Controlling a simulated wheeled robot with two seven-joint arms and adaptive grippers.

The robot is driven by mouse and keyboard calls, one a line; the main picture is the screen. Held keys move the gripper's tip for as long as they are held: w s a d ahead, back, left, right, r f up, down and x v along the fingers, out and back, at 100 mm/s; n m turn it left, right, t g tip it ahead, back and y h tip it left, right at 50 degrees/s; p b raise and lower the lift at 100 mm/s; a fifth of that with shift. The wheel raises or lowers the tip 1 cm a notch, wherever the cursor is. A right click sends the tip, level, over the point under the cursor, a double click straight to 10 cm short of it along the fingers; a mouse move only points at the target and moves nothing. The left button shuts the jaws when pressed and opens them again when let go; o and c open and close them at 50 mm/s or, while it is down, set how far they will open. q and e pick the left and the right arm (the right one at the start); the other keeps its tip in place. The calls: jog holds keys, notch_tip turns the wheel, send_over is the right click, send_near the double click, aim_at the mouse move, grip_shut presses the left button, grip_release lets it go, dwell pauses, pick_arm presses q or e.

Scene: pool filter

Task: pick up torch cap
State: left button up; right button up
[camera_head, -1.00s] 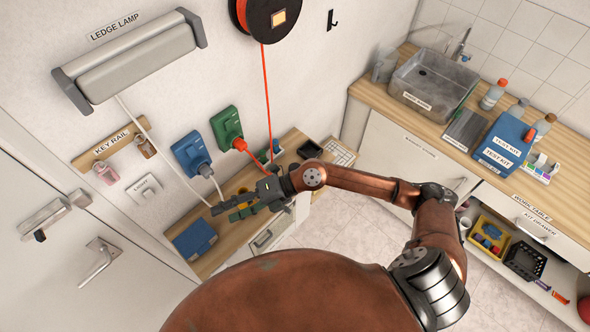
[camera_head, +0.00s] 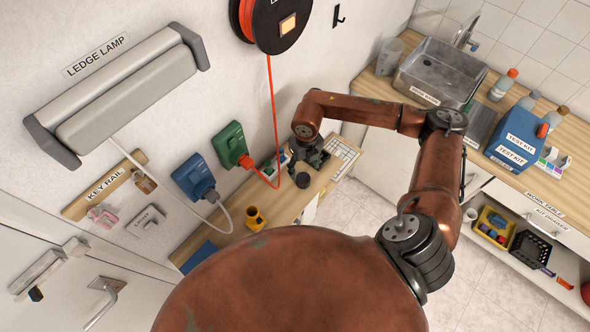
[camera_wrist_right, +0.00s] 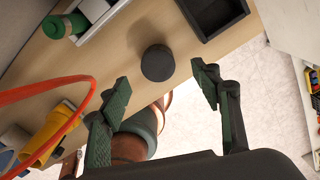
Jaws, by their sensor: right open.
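A dark round cap (camera_head: 303,180), which I take as the torch cap, sits on the wooden ledge. It shows as a dark disc in the right wrist view (camera_wrist_right: 157,62). My right gripper (camera_head: 308,158) is open above the ledge, just behind the cap in the head view. In the wrist view its green-padded fingers (camera_wrist_right: 158,77) are spread to either side of the cap, apart from it and empty. My left gripper is out of view.
A red cord (camera_head: 272,110) hangs from the reel and loops over the ledge beside my right gripper. A dark tray (camera_wrist_right: 213,14) and a white tray with a green cylinder (camera_wrist_right: 60,26) lie close to the cap. Blue and green plug units line the wall.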

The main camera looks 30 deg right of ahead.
aim_at(303, 178)
jog(key=shift+d+f, duration=0.15)
jog(key=shift+f, duration=0.25)
jog(key=f, duration=0.1)
jog(key=f+p, duration=0.1)
jog(key=f, duration=0.1)
jog(key=shift+a, duration=0.35)
notch_tip(303, 178, down, 2)
jog(key=shift+s+f+p, duration=0.1)
jog(key=shift+f+p, duration=0.15)
jog(key=shift+p, duration=0.1)
jog(key=shift+f, duration=0.6)
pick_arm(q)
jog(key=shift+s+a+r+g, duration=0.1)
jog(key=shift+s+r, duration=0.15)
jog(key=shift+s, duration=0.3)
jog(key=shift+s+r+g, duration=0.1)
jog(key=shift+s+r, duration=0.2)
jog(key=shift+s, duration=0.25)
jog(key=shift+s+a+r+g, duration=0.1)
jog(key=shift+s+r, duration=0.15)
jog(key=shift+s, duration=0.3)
pick_arm(e)
jog(key=c, duration=0.9)
